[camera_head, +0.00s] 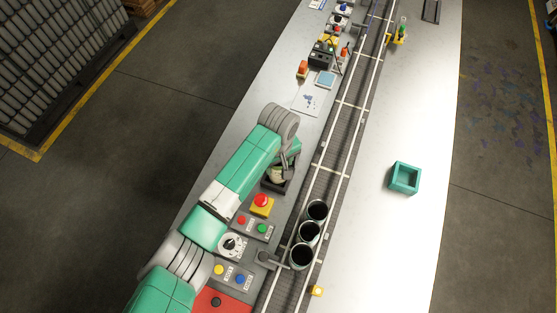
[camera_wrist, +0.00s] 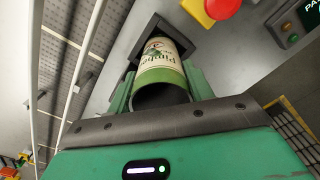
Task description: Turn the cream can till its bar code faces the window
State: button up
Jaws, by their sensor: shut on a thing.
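The cream can (camera_wrist: 158,55) has a cream label with dark lettering and a small picture, and a green band at its near open end. Its far end sits in a dark square holder (camera_wrist: 187,47). My gripper (camera_wrist: 160,80) has a green finger on each side of the can and is shut on it. In the head view the can (camera_head: 277,175) shows small and partly hidden under my wrist, at the dark holder (camera_head: 273,187). No bar code shows on the visible side. I cannot make out the window.
A red button on a yellow box (camera_head: 262,203) stands close to the holder. Three open dark cans (camera_head: 309,232) stand on the conveyor (camera_head: 325,183) to the right. A teal square tray (camera_head: 405,178) lies on the clear right side of the table.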

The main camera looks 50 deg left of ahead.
jog(key=shift+n+p, duration=0.8)
jog(key=n+p, duration=0.2)
jog(key=n, duration=0.1)
jog(key=shift+w, duration=0.1)
jog(key=o, duration=1)
jog(key=shift+o, duration=0.2)
